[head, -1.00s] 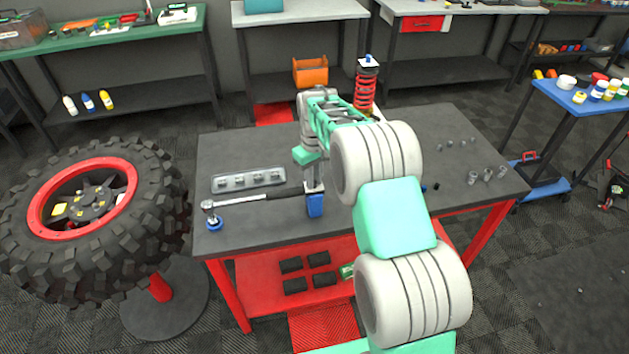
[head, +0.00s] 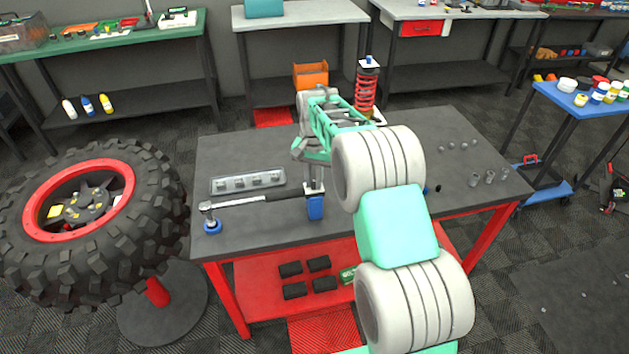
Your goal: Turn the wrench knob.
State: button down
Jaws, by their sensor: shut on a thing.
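A wrench (head: 238,203) with a silver shaft and a dark handle lies along the front left part of the dark-topped workbench (head: 225,160). The handle runs right to my gripper (head: 314,191), which points down and is shut on the knob end of the wrench. The knob itself is hidden by the gripper. A blue block (head: 315,208) shows at the gripper's lower end; I cannot tell whether it is part of the gripper or a support.
A grey tray of sockets (head: 248,181) lies just behind the wrench. A red coil spring (head: 366,90) and an orange bin (head: 311,75) stand behind my arm. Loose sockets (head: 475,179) lie at the bench's right. A large tyre (head: 95,220) stands left of the bench.

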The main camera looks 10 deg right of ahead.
aim_at(314, 183)
jog(key=shift+m, duration=1.4)
jog(key=c, duration=1.3)
grip_release()
jog(key=shift+c, duration=0.2)
notch_tip(314, 183, up, 8)
jog(key=shift+f+b, duration=0.25)
jog(key=shift+b, duration=0.4)
jog(key=shift+r, duration=0.2)
